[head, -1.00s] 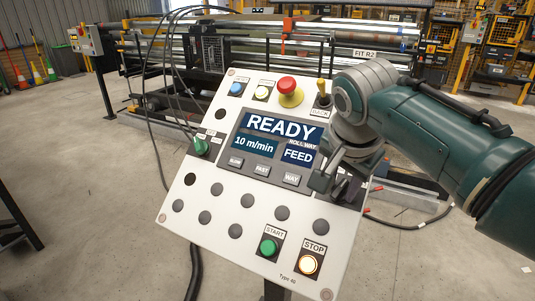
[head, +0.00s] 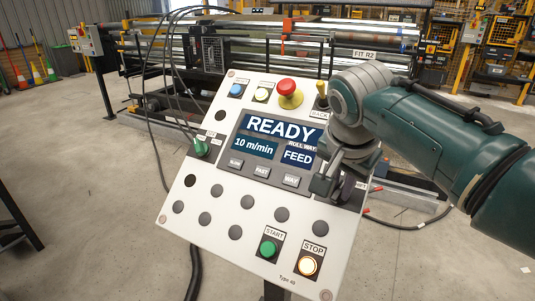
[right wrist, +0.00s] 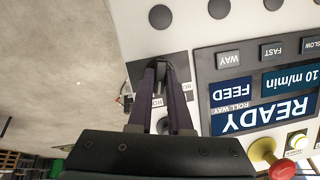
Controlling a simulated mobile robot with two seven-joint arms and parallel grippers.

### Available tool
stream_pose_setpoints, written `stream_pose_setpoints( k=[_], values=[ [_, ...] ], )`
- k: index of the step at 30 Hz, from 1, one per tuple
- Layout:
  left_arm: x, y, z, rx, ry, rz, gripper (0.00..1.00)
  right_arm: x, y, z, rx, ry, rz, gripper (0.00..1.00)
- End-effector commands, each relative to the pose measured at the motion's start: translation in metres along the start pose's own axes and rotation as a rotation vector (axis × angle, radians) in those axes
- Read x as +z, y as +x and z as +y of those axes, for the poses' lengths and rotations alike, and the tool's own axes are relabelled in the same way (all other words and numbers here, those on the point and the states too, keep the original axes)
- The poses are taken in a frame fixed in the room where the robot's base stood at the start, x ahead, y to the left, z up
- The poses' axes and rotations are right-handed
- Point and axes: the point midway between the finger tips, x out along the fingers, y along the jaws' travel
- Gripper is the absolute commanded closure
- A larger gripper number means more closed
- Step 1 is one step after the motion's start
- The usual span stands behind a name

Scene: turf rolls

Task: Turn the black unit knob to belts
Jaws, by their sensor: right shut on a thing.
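The tilted white control panel (head: 215,180) stands in the middle of the head view, its display (head: 280,140) reading READY, 10 m/min and ROLL WAY FEED. My right gripper (head: 335,186) is at the panel's right edge, beside the display. In the right wrist view, its two dark fingers (right wrist: 165,82) are closed together over a dark plate (right wrist: 181,66), shut on the black unit knob. The fingers hide most of the knob, so I cannot read its pointing direction. The labels beside it are partly covered. My left gripper is not in view.
A red mushroom button (head: 288,87) on a yellow base and a key switch (head: 322,93) are near my right wrist. A green knob (head: 200,148) is on the panel's left, green start (head: 268,248) and lit stop (head: 308,264) buttons below. Roller machinery (head: 200,60) stands behind.

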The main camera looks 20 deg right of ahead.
Motion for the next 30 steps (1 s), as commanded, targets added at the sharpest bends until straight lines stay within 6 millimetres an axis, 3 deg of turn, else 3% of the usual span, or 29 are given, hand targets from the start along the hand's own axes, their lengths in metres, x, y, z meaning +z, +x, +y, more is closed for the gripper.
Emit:
stream_pose_setpoints(
  k=[13,30],
  values=[
    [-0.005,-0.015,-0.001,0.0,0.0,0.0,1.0,0.001,0.001,-0.001,0.102,-0.351,-0.002,1.0],
    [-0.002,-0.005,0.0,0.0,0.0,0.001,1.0,0.004,0.004,-0.003,0.249,-0.872,-0.003,1.0]
  ],
)
